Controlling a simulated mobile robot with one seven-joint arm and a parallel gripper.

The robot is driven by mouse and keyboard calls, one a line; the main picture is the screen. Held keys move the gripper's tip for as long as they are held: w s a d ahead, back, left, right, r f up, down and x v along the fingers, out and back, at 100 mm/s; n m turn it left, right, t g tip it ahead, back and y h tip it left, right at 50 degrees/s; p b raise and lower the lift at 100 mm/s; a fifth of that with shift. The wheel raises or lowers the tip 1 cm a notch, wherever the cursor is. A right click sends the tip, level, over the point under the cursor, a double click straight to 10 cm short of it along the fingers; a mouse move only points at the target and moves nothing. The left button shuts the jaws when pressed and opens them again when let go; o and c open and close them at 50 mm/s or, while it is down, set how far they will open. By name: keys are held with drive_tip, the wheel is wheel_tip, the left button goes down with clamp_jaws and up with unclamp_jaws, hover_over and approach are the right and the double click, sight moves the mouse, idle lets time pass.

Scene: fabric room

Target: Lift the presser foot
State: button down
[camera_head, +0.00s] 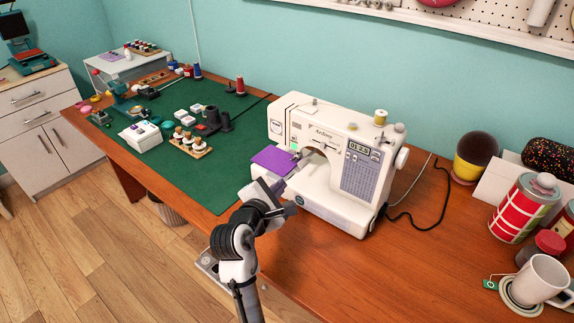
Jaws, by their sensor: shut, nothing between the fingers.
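The white sewing machine (335,150) stands on the wooden table, its needle end at the left and its handwheel at the right. A piece of purple fabric (273,159) lies at its needle end. The presser foot is too small and too hidden by the machine's head to make out. My gripper (294,180) is at the front left of the machine, close to the needle area and the bed. The fingers are small in this view and look shut and empty. I cannot tell whether they touch the machine.
A green mat (215,172) covers the table's left part, with spools (240,86), a rack of bobbins (190,145) and small boxes on it.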

drive_tip(key=shift+d, duration=0.1)
drive_tip(key=p+x, duration=0.1)
drive_tip(key=x, duration=0.9)
drive_tip(key=shift+p, duration=0.35)
drive_tip(key=shift+w, duration=0.1)
